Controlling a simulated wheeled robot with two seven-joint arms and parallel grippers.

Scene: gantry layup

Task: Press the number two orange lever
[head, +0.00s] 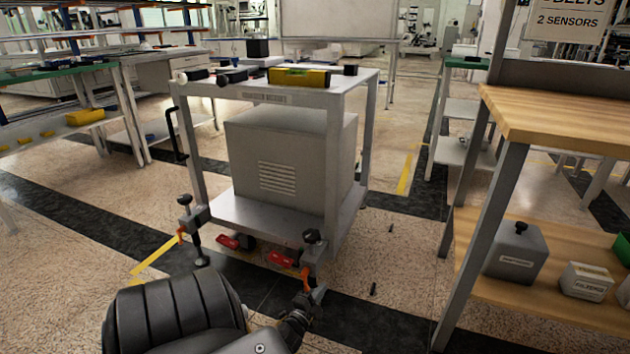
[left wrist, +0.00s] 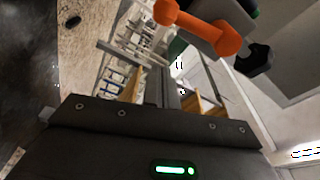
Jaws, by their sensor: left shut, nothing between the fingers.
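A grey cart has a clamp at each of its two near lower corners. The left clamp (head: 193,215) carries a small orange lever (head: 181,235). The right clamp (head: 312,250) carries another orange lever (head: 306,279). I cannot read a number on either. My left gripper (head: 311,299) is just below the right clamp's lever; I cannot tell whether it touches. In the left wrist view, an orange lever (left wrist: 200,27) with a rounded end lies above and right of my left gripper (left wrist: 167,88), which is shut and empty. My right gripper is not in view.
The cart's top shelf (head: 330,93) holds a yellow level (head: 300,77) and tools. A grey cabinet (head: 285,150) fills its lower shelf. Red caster pedals (head: 281,258) show below. A wooden bench (head: 560,118) stands at right.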

